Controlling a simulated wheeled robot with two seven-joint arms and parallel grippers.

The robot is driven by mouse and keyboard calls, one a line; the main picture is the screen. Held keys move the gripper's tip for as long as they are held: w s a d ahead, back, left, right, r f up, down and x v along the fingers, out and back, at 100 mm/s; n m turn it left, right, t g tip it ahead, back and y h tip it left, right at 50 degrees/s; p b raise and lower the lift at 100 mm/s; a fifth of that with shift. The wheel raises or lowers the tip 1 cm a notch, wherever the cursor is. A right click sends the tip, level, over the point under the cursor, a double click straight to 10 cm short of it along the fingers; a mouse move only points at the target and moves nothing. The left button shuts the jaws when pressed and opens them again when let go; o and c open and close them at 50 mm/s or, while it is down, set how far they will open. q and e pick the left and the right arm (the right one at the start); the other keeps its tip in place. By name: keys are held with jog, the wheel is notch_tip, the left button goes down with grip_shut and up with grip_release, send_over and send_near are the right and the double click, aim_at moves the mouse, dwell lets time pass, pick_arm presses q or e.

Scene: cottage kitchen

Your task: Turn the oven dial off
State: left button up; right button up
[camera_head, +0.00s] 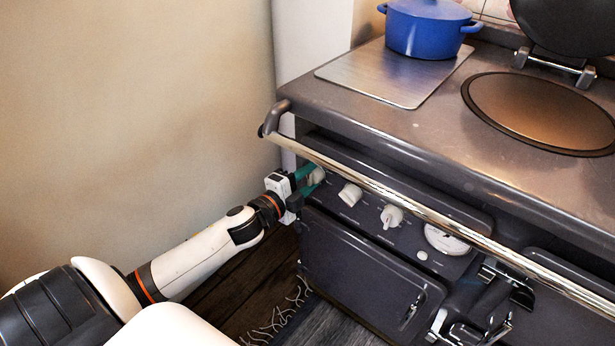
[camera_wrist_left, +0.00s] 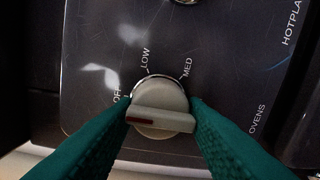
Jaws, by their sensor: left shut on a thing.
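The oven dial is a cream round knob with a raised bar, the leftmost on the dark control panel (camera_head: 408,237). In the left wrist view the dial (camera_wrist_left: 160,104) has its bar nearly level, with a red mark at the bar's left end, close to and a little below the partly hidden OFF label. LOW and MED are printed above the dial. My left gripper (camera_head: 314,178) is shut on the dial, its green fingers (camera_wrist_left: 163,112) on either side of it. My right gripper is not in view.
More cream knobs (camera_head: 391,216) sit to the right along the panel. A shiny rail (camera_head: 400,200) runs just above and in front of them. A blue pot (camera_head: 425,30) stands on the stove top. A plain wall is at the left.

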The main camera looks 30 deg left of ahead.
pick_arm(q)
jog(key=shift+r, duration=0.1)
jog(key=o, duration=0.9)
jog(key=shift+o, duration=0.2)
